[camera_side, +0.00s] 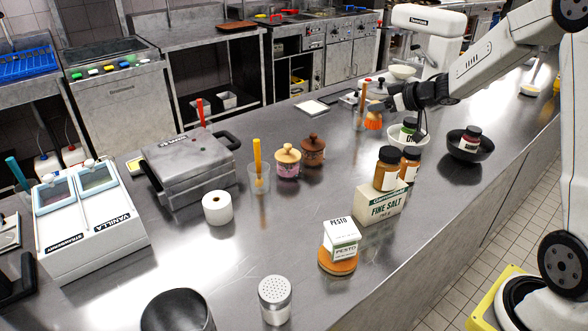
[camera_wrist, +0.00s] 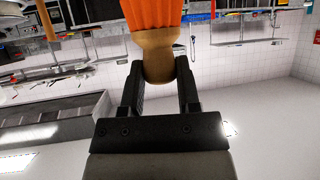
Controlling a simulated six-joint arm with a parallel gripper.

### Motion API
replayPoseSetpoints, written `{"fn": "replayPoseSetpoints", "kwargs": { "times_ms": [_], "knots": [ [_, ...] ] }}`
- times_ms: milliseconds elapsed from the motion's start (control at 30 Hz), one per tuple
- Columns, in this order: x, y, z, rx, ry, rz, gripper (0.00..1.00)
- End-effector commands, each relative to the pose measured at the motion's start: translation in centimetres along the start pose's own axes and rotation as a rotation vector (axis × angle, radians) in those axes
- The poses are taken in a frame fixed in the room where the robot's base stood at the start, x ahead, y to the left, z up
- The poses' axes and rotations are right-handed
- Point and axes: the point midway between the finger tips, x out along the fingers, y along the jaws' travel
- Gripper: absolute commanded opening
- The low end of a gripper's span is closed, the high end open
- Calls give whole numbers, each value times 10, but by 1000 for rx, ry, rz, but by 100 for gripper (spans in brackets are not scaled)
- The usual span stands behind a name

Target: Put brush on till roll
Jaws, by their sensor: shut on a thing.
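The brush, with orange bristles (camera_side: 373,121) and a tan wooden handle, is in my gripper (camera_side: 381,106), above the far part of the counter. In the wrist view the brush's handle (camera_wrist: 158,58) sits between the two shut fingers (camera_wrist: 159,78), with the bristles (camera_wrist: 153,14) beyond them at the top edge. The till roll (camera_side: 217,208) is a white upright cylinder with a dark hole in its top. It stands on the near left part of the counter, well away from my gripper. Its top is bare.
A glass with a yellow-handled tool (camera_side: 259,170) and a steel grill press (camera_side: 190,165) flank the till roll. Lidded jars (camera_side: 287,162), a salt box bearing bottles (camera_side: 379,205), a pesto box (camera_side: 341,238) and bowls (camera_side: 470,145) stand around.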

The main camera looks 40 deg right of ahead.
Motion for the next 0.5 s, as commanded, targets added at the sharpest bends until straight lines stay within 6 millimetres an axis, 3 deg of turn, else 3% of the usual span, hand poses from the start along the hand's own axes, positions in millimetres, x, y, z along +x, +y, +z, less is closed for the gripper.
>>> {"fn": "replayPoseSetpoints", "kwargs": {
  "times_ms": [100, 433, 500],
  "knots": [
    [-12, 0, -22, -5, 4, 3, 0],
    [-37, 0, -68, -3, 3, 2, 0],
    [-31, -11, -71, -8, 2, -12, 0]
  ]
}}
